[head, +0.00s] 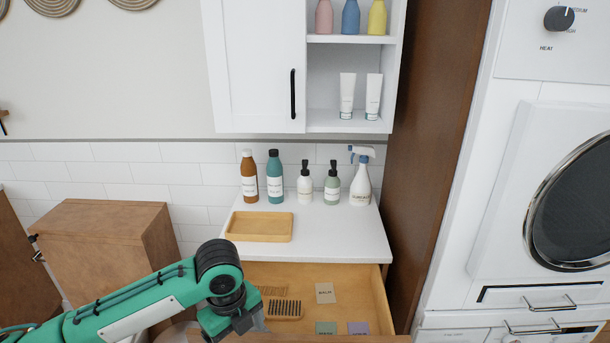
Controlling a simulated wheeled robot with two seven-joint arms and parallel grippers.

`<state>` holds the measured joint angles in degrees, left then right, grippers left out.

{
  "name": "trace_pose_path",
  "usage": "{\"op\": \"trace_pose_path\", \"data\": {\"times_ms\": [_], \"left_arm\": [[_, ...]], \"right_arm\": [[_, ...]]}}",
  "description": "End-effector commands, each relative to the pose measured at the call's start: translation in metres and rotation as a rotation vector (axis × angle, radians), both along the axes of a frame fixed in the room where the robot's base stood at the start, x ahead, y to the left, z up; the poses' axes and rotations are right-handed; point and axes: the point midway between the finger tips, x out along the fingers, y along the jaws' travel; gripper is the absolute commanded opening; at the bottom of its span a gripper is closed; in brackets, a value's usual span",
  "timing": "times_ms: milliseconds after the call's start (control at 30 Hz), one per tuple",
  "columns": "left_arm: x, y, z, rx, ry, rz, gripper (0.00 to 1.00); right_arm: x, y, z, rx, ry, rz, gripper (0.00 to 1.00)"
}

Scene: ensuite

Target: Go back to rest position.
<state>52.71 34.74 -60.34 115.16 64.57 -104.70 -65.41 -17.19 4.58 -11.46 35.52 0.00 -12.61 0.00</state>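My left arm, green and dark grey, comes in from the left in the head view. My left gripper (256,320) points down at the left front part of an open wooden drawer (368,290). Its fingers are mostly hidden behind the wrist and at the lower picture edge, so I cannot tell whether it is open or holds anything. My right gripper is not in view.
The drawer holds a wooden comb (284,310) and several small cards, one marked BALM (325,293). Above it, the white counter (335,240) bears a wooden tray (259,227) and several bottles. A brown cabinet (105,240) stands left, a washing machine (560,150) right.

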Motion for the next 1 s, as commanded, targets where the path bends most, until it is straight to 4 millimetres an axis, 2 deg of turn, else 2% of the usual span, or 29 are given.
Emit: {"op": "trace_pose_path", "data": {"times_ms": [267, 467, 600, 767, 1000], "left_arm": [[-0.016, -0.021, -0.018, -0.077, -0.012, 0.096, 0.83], [-0.034, -0.040, -0.035, -0.168, -0.019, 0.235, 0.83], [-0.050, -0.053, -0.048, -0.255, -0.019, 0.397, 0.83], [-0.066, -0.059, -0.061, -0.343, -0.008, 0.610, 0.83], [-0.091, -0.048, -0.080, -0.439, 0.013, 0.974, 0.83]], "right_arm": [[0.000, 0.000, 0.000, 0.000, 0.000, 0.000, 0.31], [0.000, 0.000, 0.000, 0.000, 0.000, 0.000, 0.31], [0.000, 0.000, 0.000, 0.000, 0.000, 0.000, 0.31], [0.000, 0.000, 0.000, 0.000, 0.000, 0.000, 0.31], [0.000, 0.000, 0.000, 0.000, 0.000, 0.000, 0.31]]}}
